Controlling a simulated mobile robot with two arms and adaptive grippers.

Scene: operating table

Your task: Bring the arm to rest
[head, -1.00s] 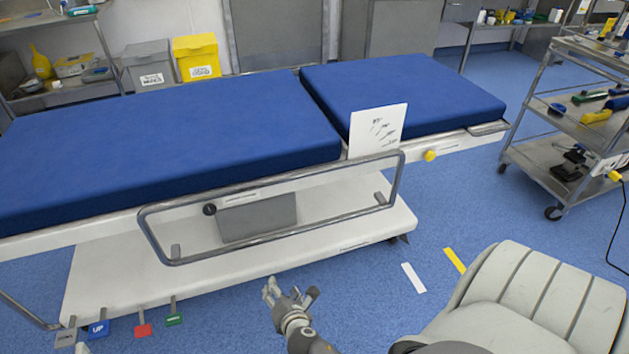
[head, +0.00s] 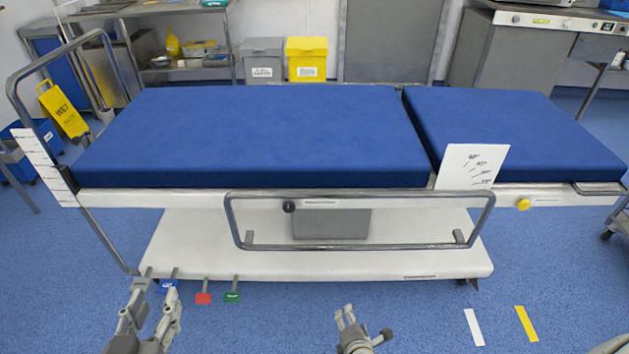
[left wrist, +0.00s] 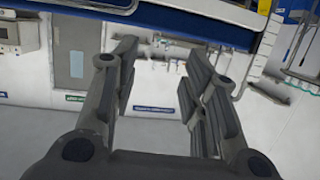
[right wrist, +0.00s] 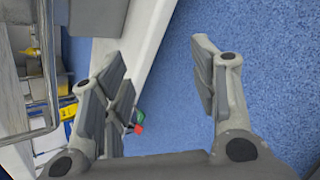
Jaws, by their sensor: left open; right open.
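My right gripper (head: 352,322) is at the bottom middle of the head view, in front of the table's white base. It is open and empty, with its fingers apart in the right wrist view (right wrist: 160,75). The operating table (head: 270,130) with its blue padded top stands flat ahead of both grippers. Neither gripper appears to touch anything.
The side rail (head: 360,248) runs along the table's near side. A red pedal (head: 203,298) and a green pedal (head: 232,296) stick out low at the left. A white strip (head: 474,327) and a yellow strip (head: 527,323) lie on the floor.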

